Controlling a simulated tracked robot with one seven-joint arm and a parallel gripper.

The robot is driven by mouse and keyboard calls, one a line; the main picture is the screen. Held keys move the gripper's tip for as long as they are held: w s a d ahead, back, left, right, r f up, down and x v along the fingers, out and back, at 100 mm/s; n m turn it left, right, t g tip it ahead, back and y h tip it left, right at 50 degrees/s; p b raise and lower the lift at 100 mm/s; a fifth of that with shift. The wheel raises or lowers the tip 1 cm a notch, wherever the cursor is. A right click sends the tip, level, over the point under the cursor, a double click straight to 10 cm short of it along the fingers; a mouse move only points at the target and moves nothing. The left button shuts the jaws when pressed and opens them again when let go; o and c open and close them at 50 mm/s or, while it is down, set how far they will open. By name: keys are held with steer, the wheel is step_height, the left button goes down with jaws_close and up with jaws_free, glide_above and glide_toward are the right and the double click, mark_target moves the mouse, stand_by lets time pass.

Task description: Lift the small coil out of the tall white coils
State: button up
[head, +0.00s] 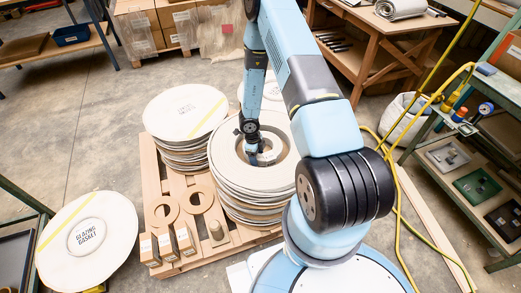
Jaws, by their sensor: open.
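The tall white coils (228,165) stand as a stack on a wooden pallet, in the middle of the head view. A round opening shows in the top of the stack. My gripper (262,160) points down from my blue arm into this opening, and its jaws are open. A small greyish rounded shape (271,156) shows at the fingertips inside the opening. It may be the small coil, but I cannot tell it clearly from the fingers. My arm and gripper hide part of the opening and the right side of the stack.
Another stack of white discs (185,112) stands behind left on the pallet (150,180). Brown rings (200,200) and small boxes (165,246) sit at its front. A disc marked glazing gasket (110,245) is at lower left. A yellow hose (399,210) and shelves (465,150) are right.

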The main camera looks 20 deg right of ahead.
steer(key=shift+f, duration=0.5)
steer(key=shift+c, duration=0.5)
steer(key=shift+d, duration=0.1)
jaws_close()
